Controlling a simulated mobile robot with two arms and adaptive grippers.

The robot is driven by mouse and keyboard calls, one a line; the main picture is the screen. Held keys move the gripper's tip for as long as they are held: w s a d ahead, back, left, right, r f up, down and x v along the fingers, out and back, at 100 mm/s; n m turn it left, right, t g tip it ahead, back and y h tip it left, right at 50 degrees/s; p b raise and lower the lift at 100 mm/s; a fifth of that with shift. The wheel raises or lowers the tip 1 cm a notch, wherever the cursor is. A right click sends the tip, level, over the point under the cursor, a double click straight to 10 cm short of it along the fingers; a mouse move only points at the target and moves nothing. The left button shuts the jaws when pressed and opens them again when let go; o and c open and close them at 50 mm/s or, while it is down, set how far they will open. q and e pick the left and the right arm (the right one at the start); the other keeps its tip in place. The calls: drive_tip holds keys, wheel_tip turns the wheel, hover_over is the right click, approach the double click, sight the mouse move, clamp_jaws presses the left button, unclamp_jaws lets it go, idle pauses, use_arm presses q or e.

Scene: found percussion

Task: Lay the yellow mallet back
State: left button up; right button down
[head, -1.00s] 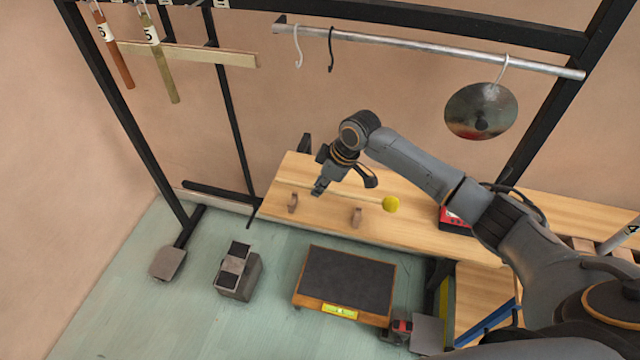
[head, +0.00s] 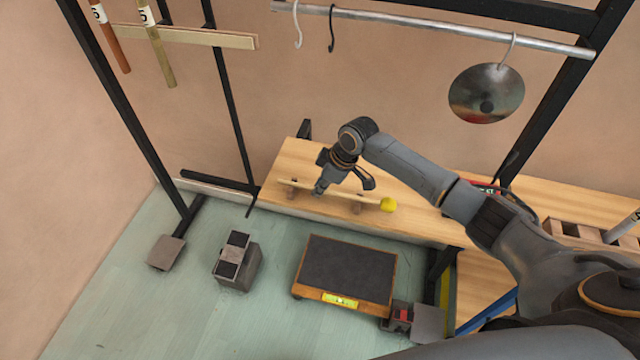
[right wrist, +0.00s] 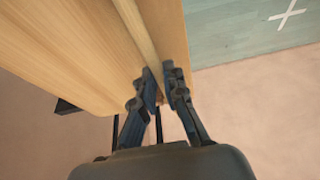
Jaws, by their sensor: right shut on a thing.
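The yellow mallet has a round yellow head (head: 388,205) at the right end of a thin pale wooden handle. It lies roughly level along the wooden bench, at two small wooden rests (head: 357,205) near the front edge. The handle appears at the height of the rests; I cannot tell whether it touches them. My right gripper (head: 320,190) is shut on the handle, between the rests. In the right wrist view, both fingers (right wrist: 161,80) close around the handle (right wrist: 138,30); the mallet head is out of that picture. My left gripper is not in view.
The bench top (head: 420,218) is clear around the mallet. A hanging metal disc (head: 486,93), two hooks on a rail and numbered tubes (head: 158,45) hang above. A dark-topped platform (head: 345,275) and a pedal-like block (head: 236,262) stand on the floor.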

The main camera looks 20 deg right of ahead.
drive_tip(key=shift+f, duration=0.25)
idle(0.6)
drive_tip(key=c, duration=1.3)
unclamp_jaws()
drive_tip(key=shift+c, duration=0.2)
drive_tip(key=v, duration=1.2)
